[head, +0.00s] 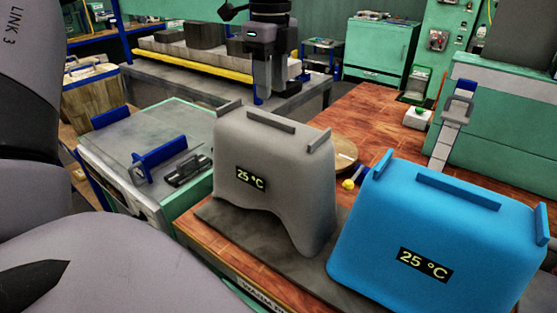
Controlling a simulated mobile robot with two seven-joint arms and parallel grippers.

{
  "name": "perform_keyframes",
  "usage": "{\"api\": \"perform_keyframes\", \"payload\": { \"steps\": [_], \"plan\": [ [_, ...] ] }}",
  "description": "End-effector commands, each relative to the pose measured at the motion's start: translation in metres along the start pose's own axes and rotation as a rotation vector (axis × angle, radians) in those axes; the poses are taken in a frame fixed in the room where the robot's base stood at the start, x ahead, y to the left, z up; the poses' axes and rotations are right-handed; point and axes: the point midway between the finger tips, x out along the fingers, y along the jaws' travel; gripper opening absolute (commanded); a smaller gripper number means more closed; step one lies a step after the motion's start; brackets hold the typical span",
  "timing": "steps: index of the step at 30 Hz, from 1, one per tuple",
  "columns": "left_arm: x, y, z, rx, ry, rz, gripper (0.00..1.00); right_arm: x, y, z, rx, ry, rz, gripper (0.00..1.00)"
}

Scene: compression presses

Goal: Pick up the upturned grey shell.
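The grey shell (285,190) stands upturned on a dark mat (240,228) on the wooden bench. It has raised ribs along its top, a "25 °C" display on its front and a wavy lower edge. My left gripper (280,87) is black and points down, seen above and beyond the shell, apart from it. Its two fingers look spread, with nothing visible between them. My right gripper is not in view.
A blue shell (435,235) with a "25 °C" display stands close to the right of the grey one. A green-sided press (135,140) with a blue handle is at the left. A round wooden piece (345,153) lies behind the grey shell. The bench beyond is largely clear.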

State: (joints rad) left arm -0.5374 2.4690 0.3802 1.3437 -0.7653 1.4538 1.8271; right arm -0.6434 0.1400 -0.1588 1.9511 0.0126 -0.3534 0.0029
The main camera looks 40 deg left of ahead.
Motion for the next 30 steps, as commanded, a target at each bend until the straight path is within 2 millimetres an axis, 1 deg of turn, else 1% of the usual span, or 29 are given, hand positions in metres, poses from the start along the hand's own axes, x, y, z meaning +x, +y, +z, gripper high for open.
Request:
{"api": "perform_keyframes", "payload": {
  "steps": [3, 5, 9, 12, 15, 20, 21, 23, 24, 25, 30],
  "plan": [
    [0.014, 0.001, 0.0, 0.002, 0.002, 0.003, 0.38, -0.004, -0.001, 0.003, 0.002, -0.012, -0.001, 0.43],
    [0.022, 0.002, 0.0, 0.001, 0.004, 0.003, 0.38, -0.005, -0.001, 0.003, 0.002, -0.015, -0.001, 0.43],
    [0.044, 0.003, 0.0, 0.001, 0.003, 0.003, 0.38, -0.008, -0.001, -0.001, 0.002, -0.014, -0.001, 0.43],
    [0.055, 0.003, 0.001, 0.001, 0.002, 0.001, 0.38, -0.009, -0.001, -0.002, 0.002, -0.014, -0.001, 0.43],
    [0.059, 0.003, 0.001, 0.0, 0.002, -0.002, 0.38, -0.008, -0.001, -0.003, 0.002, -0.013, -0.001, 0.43],
    [0.06, 0.003, 0.001, 0.0, 0.001, -0.003, 0.38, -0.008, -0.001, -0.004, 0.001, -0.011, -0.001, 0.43],
    [0.06, 0.003, 0.001, 0.0, 0.001, -0.002, 0.35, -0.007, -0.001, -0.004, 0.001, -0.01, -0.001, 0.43],
    [0.06, 0.003, 0.001, 0.0, 0.001, -0.003, 0.15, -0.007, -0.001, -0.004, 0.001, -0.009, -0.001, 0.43],
    [0.06, 0.003, 0.001, 0.0, 0.001, -0.002, 0.03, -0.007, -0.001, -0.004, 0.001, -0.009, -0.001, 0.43],
    [0.06, 0.003, 0.001, 0.0, 0.001, -0.002, 0.0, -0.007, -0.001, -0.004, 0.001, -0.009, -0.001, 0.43],
    [0.059, 0.003, 0.001, 0.0, 0.001, -0.003, 0.0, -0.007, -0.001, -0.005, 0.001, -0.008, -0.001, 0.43]
  ]
}}
